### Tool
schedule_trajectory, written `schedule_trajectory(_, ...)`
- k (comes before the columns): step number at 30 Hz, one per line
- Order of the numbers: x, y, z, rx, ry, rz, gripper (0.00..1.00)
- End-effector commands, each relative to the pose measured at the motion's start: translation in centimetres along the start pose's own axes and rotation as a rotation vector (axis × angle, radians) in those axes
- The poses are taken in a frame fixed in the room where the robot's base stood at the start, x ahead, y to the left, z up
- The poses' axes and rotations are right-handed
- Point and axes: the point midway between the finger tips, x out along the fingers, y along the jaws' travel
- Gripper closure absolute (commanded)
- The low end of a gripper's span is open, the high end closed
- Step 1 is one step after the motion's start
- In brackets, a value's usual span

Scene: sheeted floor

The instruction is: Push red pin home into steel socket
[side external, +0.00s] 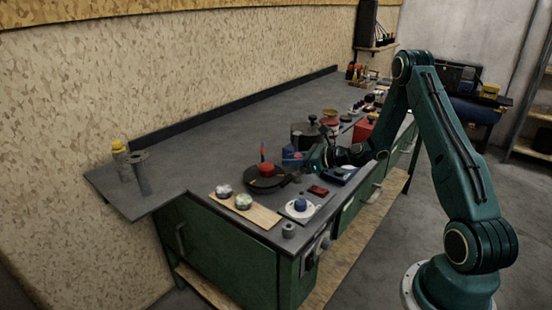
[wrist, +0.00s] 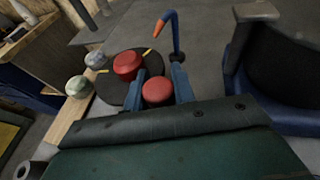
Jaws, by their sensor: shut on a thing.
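My gripper (wrist: 160,88) has its two blue fingers on either side of a round red piece (wrist: 158,92), which I take to be the red pin, and is shut on it. Only its rounded red top shows; its lower part is hidden. In the side external view my gripper (side external: 298,157) is small, above the bench and right of a black round pan-like piece (side external: 252,183). A short grey ring-shaped cylinder (side external: 289,230), possibly the steel socket, stands at the bench's front corner. A grey ring also shows at the lower left of the wrist view (wrist: 22,170).
A second red piece (side external: 266,169) sits on the black round piece. A thin orange-tipped blue hook (wrist: 167,20) rises beyond my fingers. A wooden board (side external: 258,214) carries two pale lumps. A dark pot (side external: 305,137) stands behind my gripper. The bench's left part is mostly clear.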

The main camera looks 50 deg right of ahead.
Motion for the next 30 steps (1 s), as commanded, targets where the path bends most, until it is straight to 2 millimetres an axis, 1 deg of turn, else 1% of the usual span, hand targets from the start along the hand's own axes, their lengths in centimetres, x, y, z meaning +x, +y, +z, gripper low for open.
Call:
schedule_trajectory(8, 0.0, 0.0, -0.1, 0.000, 0.000, 0.000, 0.98)
schedule_trajectory(30, 0.4, 0.0, -1.3, 0.000, 0.000, 0.000, 0.98)
